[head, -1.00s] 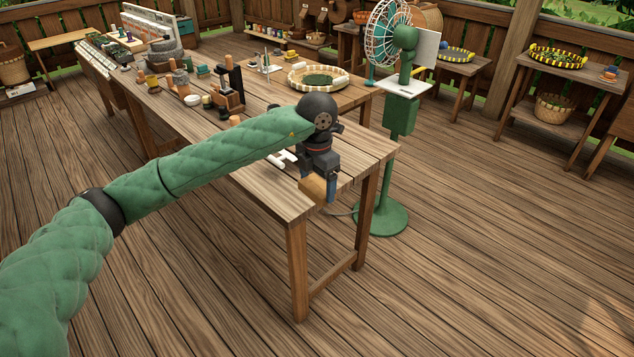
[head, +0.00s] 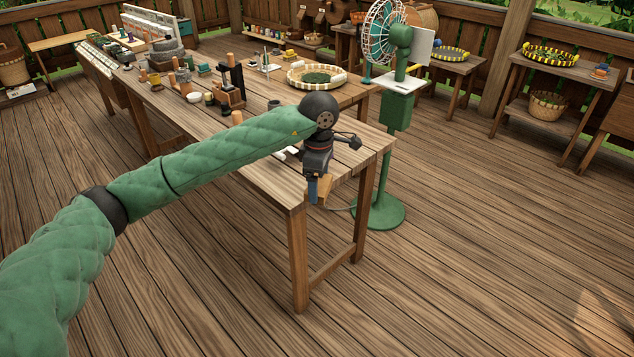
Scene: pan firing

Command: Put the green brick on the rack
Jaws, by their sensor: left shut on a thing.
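My left gripper (head: 318,187) hangs at the near right corner of the long wooden table, pointing down. It is shut on a tan, wood-coloured block (head: 324,188), partly hidden by a blue finger. I cannot tell whether this block is the green brick. A small green item (head: 204,69) lies farther back on the table, too small to identify. I cannot make out a rack for certain. My right gripper is not in view.
The long table (head: 345,165) carries a dark upright stand (head: 230,88), several cups and a round basket (head: 316,77). A green pedestal fan (head: 398,90) stands close behind its right end. The floor (head: 480,260) at the front right is clear.

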